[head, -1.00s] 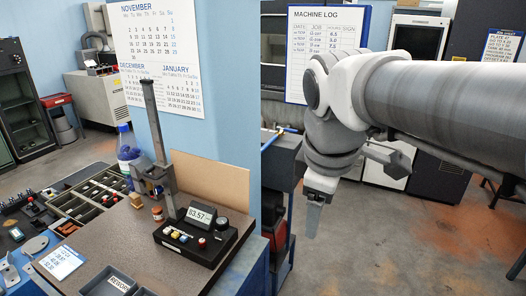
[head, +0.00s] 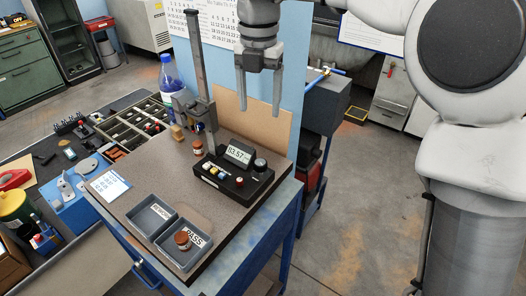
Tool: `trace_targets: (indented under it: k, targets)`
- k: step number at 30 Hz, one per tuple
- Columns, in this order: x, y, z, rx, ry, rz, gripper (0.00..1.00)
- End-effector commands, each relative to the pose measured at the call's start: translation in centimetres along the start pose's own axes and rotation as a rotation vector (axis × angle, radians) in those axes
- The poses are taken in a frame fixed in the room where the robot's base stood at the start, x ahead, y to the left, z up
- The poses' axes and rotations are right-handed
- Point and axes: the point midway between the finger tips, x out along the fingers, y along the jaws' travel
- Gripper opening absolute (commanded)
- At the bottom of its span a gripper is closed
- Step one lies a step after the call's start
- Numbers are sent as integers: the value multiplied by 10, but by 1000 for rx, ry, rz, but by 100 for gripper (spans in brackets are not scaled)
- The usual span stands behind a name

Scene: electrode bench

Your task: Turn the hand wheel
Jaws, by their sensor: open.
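A measuring stand on the bench has a dark upright column (head: 199,60), a carriage (head: 203,112) low on it and a black base box (head: 233,180). The box carries a display (head: 240,153) reading about 83.57, several coloured buttons and a dark round knob (head: 260,165) at its right end. I cannot tell for sure which part is the hand wheel; it may be on the carriage, where details are too small. My gripper (head: 259,106) points down, open and empty, in the air to the right of the column, in front of the blue panel.
Two grey trays, one marked REWORK (head: 152,216) and one marked PASS (head: 184,243), sit at the front; a small brown-red part (head: 182,240) is in the PASS tray. Another small jar (head: 198,147) stands by the column. A blue bottle (head: 170,78) and a compartment box (head: 133,125) are behind left.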

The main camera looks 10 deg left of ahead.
Motion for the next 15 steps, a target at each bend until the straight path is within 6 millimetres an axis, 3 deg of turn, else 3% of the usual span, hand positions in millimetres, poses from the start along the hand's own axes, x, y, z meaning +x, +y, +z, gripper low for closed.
trace_targets:
  k: [15]
  targets:
    - [110,-1,-1,3,2,-3,73]
